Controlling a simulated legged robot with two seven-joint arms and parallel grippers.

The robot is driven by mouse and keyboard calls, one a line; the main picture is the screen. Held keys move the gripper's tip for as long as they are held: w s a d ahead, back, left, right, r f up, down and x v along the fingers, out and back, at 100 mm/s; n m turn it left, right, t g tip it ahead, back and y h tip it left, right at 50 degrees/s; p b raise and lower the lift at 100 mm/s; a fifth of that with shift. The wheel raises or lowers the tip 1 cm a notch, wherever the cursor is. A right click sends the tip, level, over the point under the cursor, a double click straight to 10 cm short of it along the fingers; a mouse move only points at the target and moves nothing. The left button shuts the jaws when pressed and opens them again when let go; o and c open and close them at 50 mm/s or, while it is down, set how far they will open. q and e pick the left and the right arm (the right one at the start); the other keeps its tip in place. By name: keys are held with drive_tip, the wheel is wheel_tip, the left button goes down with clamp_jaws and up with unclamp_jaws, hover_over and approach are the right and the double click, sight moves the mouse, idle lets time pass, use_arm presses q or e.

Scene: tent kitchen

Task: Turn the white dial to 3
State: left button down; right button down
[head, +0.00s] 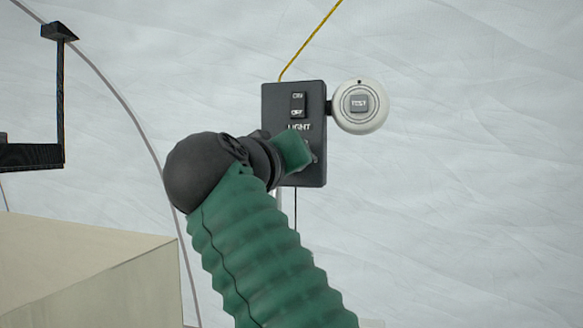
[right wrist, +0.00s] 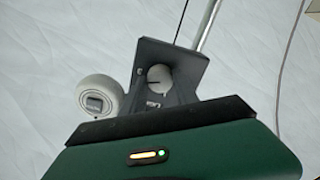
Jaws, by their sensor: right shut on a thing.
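The white dial (right wrist: 158,74) is on the lower part of the dark control panel (right wrist: 182,62) in the right wrist view. My right gripper (right wrist: 160,92) is at the dial with its jaws shut on it. A short dark line shows on the dial's face, but I cannot read which number it points to. In the head view my right gripper (head: 305,153) reaches the lower part of the dark panel (head: 316,110) and hides the dial. My left gripper is not in view.
The panel has a light switch (head: 297,104) above my gripper. A round white device with a TEST button (head: 359,104) sits beside the panel. A beige box-like surface (head: 90,265) is at lower left.

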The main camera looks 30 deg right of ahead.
drive_tip(key=m, duration=0.5)
drive_tip(key=shift+a+f+m+b, duration=0.1)
drive_tip(key=shift+f+m+b, duration=0.05)
drive_tip(key=shift+m+b, duration=0.2)
idle(0.4)
drive_tip(key=c, duration=0.9)
unclamp_jaws()
drive_tip(key=shift+w, duration=0.1)
drive_tip(key=b+v, duration=0.2)
drive_tip(key=v, duration=1)
drive_tip(key=shift+a, duration=0.25)
